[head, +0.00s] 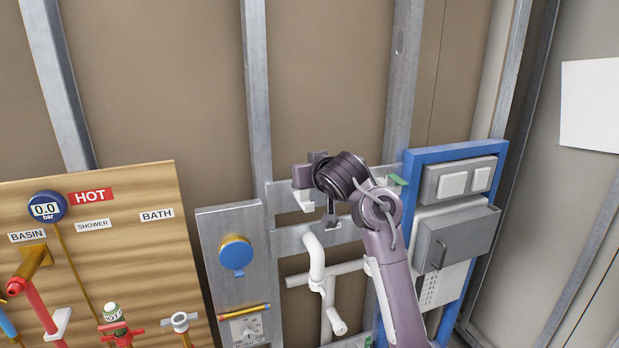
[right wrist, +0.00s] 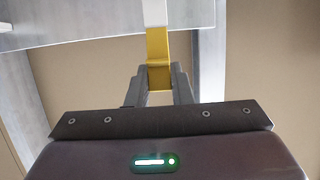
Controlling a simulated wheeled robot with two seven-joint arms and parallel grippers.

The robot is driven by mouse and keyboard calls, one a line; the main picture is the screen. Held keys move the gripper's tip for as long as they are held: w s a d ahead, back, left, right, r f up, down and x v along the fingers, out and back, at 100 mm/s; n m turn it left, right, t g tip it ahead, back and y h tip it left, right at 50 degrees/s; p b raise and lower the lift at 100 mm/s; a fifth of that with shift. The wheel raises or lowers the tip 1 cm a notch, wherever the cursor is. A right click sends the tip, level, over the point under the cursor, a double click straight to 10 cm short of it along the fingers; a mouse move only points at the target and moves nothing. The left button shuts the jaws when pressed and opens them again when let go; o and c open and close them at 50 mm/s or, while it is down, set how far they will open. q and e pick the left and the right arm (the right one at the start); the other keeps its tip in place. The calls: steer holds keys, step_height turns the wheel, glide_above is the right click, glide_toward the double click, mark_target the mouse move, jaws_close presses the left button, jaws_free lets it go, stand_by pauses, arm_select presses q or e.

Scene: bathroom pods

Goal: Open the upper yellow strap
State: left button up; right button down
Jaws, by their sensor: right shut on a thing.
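The yellow strap (right wrist: 157,48) shows in the right wrist view, hanging down from a white piece (right wrist: 154,12) in front of a grey metal plate (right wrist: 100,22). My right gripper (right wrist: 158,80) is shut on the strap's lower end, with one grey finger on each side. In the head view my right arm reaches up to the metal rail (head: 290,240) beside the white pipe, and its wrist hides the strap. A white clip (head: 303,201) shows just left of the wrist. My left gripper is not in view.
The white pipe (head: 318,262) stands below my right wrist. A blue-framed panel (head: 450,150) with a grey box (head: 455,240) is close on the right. On the left are a metal panel with a blue round cap (head: 237,257) and a wooden board (head: 120,230) with valves.

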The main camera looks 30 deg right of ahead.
steer(key=shift+w+d+r+g+y, duration=0.15)
steer(key=shift+w+g+y, duration=0.25)
steer(key=shift+g, duration=0.55)
steer(key=shift+w+d+r+g+y, duration=0.1)
steer(key=shift+w+r+g+y, duration=0.1)
steer(key=shift+w+g, duration=0.6)
steer(key=shift+s+f+g, duration=0.1)
steer(key=shift+s+g, duration=0.05)
steer(key=shift+g, duration=0.1)
steer(key=c, duration=1.3)
jaws_free()
